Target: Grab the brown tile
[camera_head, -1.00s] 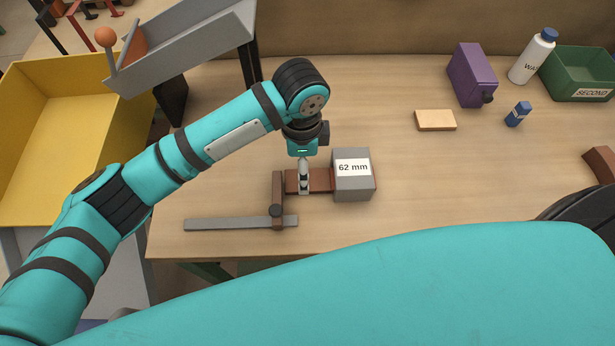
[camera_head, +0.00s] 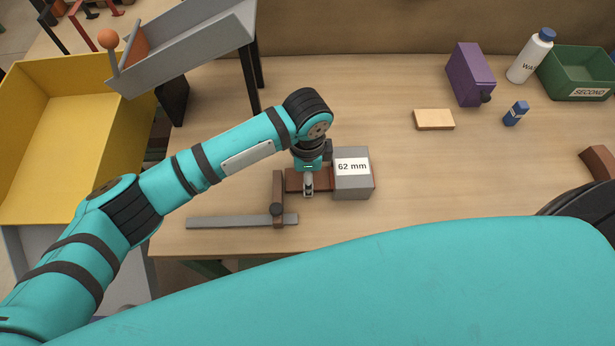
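A reddish-brown flat piece (camera_head: 294,181) lies on the table between the upright of a grey-and-brown measuring tool and a grey block marked "62 mm" (camera_head: 352,184). A thin reddish edge also shows at the block's right side. A second brown, curved piece (camera_head: 599,163) is cut off by the right edge of the view. I cannot tell which of the two is the tile. My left gripper (camera_head: 308,190) points down over the reddish-brown piece, just left of the block. Its finger gap and any contact are hard to make out. My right gripper is not in view.
The measuring tool's grey bar (camera_head: 235,221) lies near the front edge. A yellow bin (camera_head: 70,140) is left.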

